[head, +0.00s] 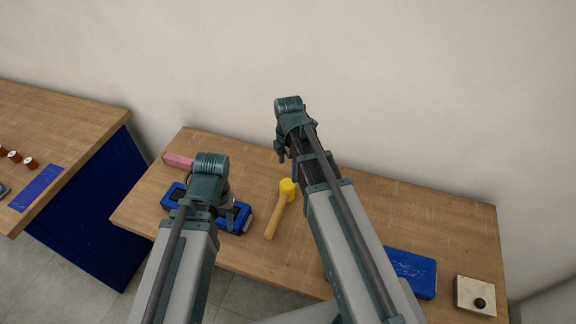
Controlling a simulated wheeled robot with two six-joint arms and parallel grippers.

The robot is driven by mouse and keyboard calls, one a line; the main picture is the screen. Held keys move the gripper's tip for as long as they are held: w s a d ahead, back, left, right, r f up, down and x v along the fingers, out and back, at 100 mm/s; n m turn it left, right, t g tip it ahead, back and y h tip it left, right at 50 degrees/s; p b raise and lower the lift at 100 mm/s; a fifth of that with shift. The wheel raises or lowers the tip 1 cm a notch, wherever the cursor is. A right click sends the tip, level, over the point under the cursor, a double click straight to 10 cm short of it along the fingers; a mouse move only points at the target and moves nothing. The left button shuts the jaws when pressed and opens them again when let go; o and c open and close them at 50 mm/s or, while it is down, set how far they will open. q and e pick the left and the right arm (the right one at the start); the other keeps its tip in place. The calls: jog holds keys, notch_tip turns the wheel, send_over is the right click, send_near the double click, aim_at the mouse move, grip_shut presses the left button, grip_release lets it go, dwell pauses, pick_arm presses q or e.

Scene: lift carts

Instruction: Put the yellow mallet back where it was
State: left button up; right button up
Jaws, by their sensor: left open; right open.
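The yellow mallet (276,215) lies on the wooden table in the head view, its yellow head towards the back and its wooden handle towards the front. My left gripper (236,219) is open, to the left of the mallet and over the blue object, apart from the mallet. My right gripper (281,154) is open and empty, behind the mallet's head and near the back of the table. My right arm passes just right of the mallet's head. Neither gripper holds the mallet.
A blue object with dark parts (172,197) lies partly hidden under my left arm. A pink block (178,160) lies behind it. A blue case (413,272) and a pale box with a black knob (465,291) are at the right. Another table (75,112) stands left across a gap.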

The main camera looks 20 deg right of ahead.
pick_arm(q)
jog(key=shift+r+p, duration=0.3)
jog(key=shift+r, duration=0.4)
pick_arm(e)
jog(key=s+a+r+m+h, duration=0.1)
jog(key=s+a+m, duration=0.9)
jog(key=s+m, duration=0.4)
jog(key=m, duration=0.2)
jog(key=shift+s+a+r+m, duration=0.2)
jog(key=shift+a+r+m, duration=0.1)
jog(key=shift+a+m, duration=0.1)
pick_arm(q)
jog(key=shift+f, duration=0.1)
pick_arm(e)
jog(key=shift+f, duration=0.1)
notch_tip(320, 180, down, 6)
jog(key=b, duration=0.6)
jog(key=shift+f, duration=0.15)
pick_arm(q)
notch_tip(320, 180, down, 6)
jog(key=shift+r, duration=0.1)
pick_arm(e)
jog(key=shift+r, duration=0.2)
